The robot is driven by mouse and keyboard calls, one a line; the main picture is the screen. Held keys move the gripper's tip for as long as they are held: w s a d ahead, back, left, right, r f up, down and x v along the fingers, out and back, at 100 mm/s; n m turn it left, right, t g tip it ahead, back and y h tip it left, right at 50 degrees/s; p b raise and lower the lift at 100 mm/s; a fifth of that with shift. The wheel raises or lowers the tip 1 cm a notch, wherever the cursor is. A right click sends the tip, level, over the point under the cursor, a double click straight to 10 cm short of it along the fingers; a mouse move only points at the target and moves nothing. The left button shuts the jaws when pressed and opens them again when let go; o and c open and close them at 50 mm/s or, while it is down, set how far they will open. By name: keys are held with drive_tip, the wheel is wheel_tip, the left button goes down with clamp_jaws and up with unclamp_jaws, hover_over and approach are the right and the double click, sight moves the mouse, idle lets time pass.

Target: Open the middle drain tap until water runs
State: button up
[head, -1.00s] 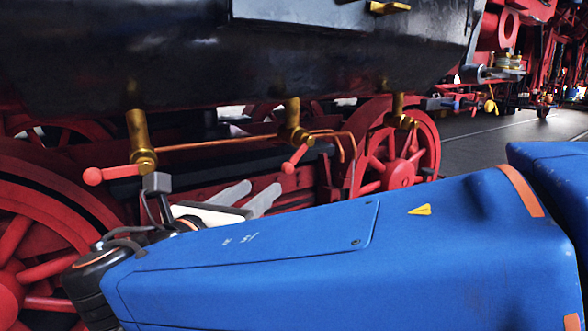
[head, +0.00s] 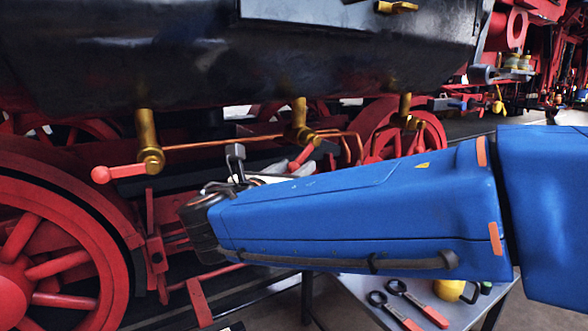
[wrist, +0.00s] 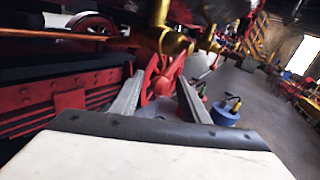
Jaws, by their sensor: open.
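Three brass drain taps hang below the dark cylinder in the head view. The middle tap (head: 299,132) has a red lever (head: 302,156) slanting down to the left, its lower part hidden by my gripper. My gripper (head: 296,168) is open, just below this tap and close to its lever. In the wrist view its two grey fingers (wrist: 161,78) stand apart, with a brass tap (wrist: 172,41) just beyond them. No running water is visible.
The left tap (head: 151,160) has a red lever pointing left, and the right tap (head: 407,122) is farther back. A copper pipe (head: 222,143) runs between taps. A grey table (head: 365,300) with tools is below my arm.

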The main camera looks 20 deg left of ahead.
drive_tip(key=shift+w, duration=0.1)
clamp_jaws()
